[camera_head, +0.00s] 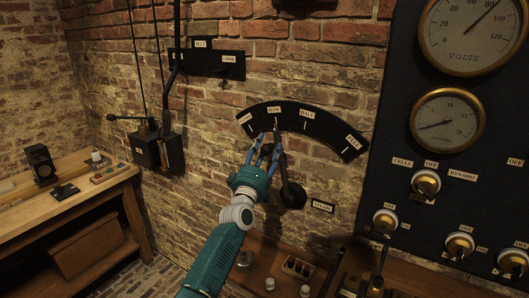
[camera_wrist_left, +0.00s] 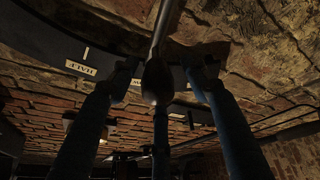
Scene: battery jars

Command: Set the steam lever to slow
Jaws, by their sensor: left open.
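My left gripper (camera_head: 263,140) is open at the lever's upper part, just below the plate. In the left wrist view the lever's rod and rounded handle (camera_wrist_left: 157,80) show between the spread fingers; contact cannot be told. The fingers partly hide the lever in the head view. My right gripper is not in view.
A black panel (camera_head: 395,165) with gauges and knobs stands at the right. A wooden bench (camera_head: 100,185) is at the left. Black wall boxes with a lever (camera_head: 158,148) hang left of the arc plate. A lower table (camera_head: 265,262) with small items lies below.

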